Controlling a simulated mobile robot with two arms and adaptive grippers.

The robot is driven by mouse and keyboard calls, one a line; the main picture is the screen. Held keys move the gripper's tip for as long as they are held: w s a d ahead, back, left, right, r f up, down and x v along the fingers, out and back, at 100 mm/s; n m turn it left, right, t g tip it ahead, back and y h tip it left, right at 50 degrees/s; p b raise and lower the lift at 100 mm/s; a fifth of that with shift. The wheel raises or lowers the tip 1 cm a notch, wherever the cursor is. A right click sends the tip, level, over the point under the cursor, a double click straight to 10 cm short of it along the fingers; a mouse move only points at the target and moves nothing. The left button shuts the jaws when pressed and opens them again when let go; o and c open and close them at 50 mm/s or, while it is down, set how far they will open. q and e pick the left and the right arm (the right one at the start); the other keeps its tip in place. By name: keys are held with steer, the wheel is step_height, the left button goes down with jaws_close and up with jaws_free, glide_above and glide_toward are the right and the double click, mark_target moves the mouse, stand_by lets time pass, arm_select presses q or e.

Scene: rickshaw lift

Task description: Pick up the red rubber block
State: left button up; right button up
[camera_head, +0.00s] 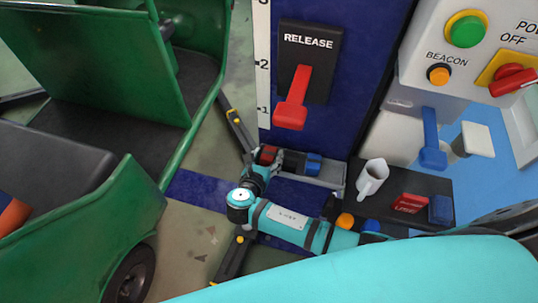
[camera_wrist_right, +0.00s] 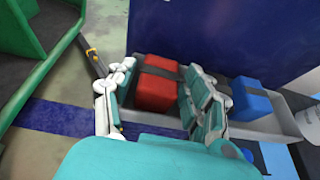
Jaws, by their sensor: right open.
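The red rubber block (camera_wrist_right: 157,87) with a dark band lies in a grey tray (camera_wrist_right: 265,128) at the foot of the blue panel. In the head view the block (camera_head: 268,152) shows only partly, behind my right gripper (camera_head: 262,165). In the right wrist view my right gripper (camera_wrist_right: 158,78) is open, with one finger on each side of the block. I cannot tell whether the fingers touch it. My left gripper is not in view.
A blue block (camera_wrist_right: 257,100) lies in the same tray to the right. The blue panel (camera_head: 345,60) with a red release lever (camera_head: 294,100) rises behind. A green rickshaw (camera_head: 100,80) stands left.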

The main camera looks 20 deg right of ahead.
steer(key=c, duration=1)
steer(key=shift+r, duration=0.1)
